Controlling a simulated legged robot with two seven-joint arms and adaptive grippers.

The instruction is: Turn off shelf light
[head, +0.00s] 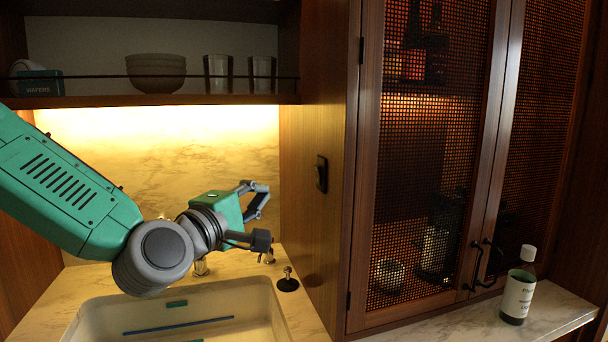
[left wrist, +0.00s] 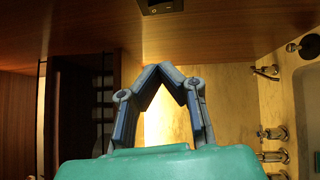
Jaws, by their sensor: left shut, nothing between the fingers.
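A dark wall switch (head: 321,173) is on the wooden side panel right of the sink niche. It also shows at the top edge of the left wrist view (left wrist: 160,6). The shelf light is lit: a warm yellow glow (head: 170,117) spreads on the marble under the shelf (head: 200,100). My left gripper (head: 264,197) is in front of the backsplash, left of the switch and apart from it. In the left wrist view its fingers meet at the tips (left wrist: 161,70), shut and empty. My right gripper is in neither view.
The sink (head: 100,310) and taps (head: 200,267) are below my left arm. Bowls (head: 156,73) and glasses (head: 218,74) stand on the shelf behind a rail. A mesh-door cabinet (head: 420,160) stands right of the panel, with a bottle (head: 519,290) on the counter before it.

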